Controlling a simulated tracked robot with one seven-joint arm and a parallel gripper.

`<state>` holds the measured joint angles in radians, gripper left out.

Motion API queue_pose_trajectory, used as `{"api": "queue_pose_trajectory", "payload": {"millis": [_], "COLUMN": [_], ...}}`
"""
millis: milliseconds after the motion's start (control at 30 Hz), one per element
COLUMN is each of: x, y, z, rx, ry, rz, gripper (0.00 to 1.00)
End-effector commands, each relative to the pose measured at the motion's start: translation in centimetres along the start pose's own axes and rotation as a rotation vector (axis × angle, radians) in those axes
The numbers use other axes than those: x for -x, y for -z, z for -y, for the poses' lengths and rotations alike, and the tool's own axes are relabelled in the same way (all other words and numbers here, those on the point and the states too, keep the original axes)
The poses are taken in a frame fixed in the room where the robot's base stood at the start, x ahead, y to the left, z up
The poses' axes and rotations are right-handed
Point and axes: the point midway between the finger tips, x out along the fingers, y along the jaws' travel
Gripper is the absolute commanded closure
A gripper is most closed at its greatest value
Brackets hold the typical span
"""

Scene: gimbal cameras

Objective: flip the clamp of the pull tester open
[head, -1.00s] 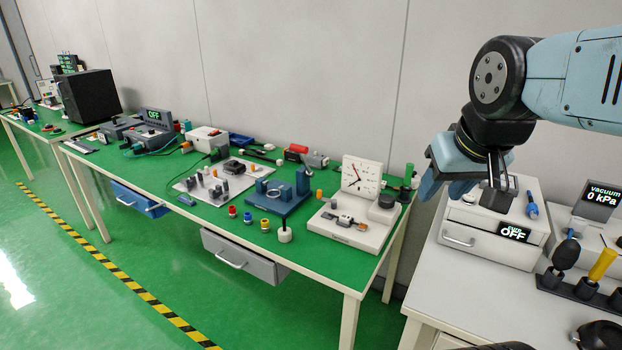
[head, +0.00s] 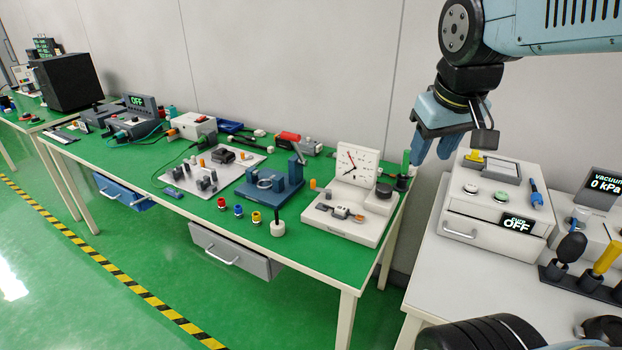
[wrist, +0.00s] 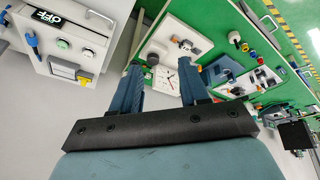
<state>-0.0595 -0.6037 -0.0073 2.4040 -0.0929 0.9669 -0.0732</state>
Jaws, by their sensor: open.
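The pull tester is a white base (head: 350,232) with an upright white dial (head: 357,165) with a red needle, at the right end of the green bench. Its small clamp, grey with an orange part (head: 342,211), lies low on the base; its exact lever position is too small to tell. A dark round knob (head: 383,190) sits at its right. My gripper (head: 432,158) is open and empty, up in the air right of the dial, apart from the tester. In the wrist view, the dial (wrist: 168,80) shows between the open fingers (wrist: 160,66), with the clamp (wrist: 185,44) beyond.
A green-handled tool (head: 404,165) stands at the bench's right end, near my gripper. A blue fixture (head: 270,188) and several coloured pieces lie left of the tester. A white cabinet unit (head: 490,215) stands on the right-hand bench.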

Motion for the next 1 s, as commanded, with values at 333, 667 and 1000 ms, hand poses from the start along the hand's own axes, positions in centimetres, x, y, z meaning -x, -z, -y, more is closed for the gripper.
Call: {"api": "queue_pose_trajectory", "payload": {"millis": [333, 667, 1000], "x": [-3.0, -7.7, -14.4], "y": [8.0, 15.4, 22.3], "z": [0.4, 2.5, 7.0], "rx": [0.334, 0.645, 0.954], "ry": [-0.085, -0.17, -0.268], "rz": [0.22, 0.415, 0.608], "gripper": [0.56, 0.56, 0.56]}}
